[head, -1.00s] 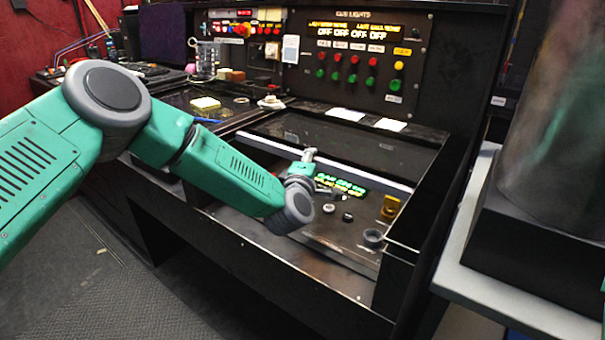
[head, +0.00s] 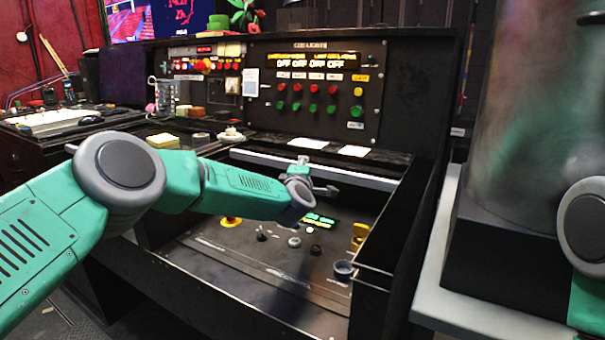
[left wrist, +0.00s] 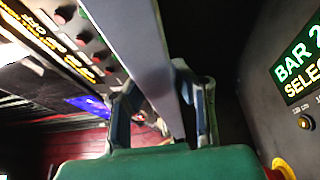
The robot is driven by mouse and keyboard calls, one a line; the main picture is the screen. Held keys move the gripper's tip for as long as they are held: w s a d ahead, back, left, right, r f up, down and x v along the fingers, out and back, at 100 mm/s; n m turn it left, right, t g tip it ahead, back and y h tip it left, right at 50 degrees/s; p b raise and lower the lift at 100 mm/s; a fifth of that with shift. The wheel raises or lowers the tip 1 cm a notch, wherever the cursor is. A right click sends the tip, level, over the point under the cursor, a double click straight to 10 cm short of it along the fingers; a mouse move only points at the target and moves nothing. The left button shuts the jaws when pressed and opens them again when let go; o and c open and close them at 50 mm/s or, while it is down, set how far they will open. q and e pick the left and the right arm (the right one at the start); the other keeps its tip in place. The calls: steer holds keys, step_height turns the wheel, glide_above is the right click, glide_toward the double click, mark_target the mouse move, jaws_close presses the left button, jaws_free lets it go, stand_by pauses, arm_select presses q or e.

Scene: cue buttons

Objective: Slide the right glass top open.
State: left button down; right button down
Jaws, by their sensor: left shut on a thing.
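The right glass top shows mainly as its pale metal front rail (head: 258,158), near the back of the right console bay, just below the ledge with white papers. Its glass pane is hard to make out. The sunken control panel (head: 262,262) in front of the rail is uncovered. My left gripper (head: 313,177) is at the rail, toward its right part. In the left wrist view, the fingers (left wrist: 165,108) are on either side of the grey rail (left wrist: 148,50), shut on it. My right gripper is out of view; only part of my right arm shows at the right edge.
The sunken panel holds knobs, a green display (head: 319,221), a yellow part (head: 359,237) and a dark cup-like ring (head: 343,270). The cue lights panel (head: 318,88) stands behind. White papers (head: 305,143) lie on the ledge. A grey side table (head: 440,270) is at right.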

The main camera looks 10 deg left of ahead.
arm_select(q)
steer(key=shift+a+f, duration=0.1)
steer(key=shift+f, duration=0.1)
steer(key=c, duration=1.3)
jaws_free()
steer(key=shift+r, duration=0.1)
steer(key=shift+s, duration=0.5)
steer(key=s, duration=1)
steer(key=shift+s+d, duration=0.25)
steer(key=shift+s, duration=0.15)
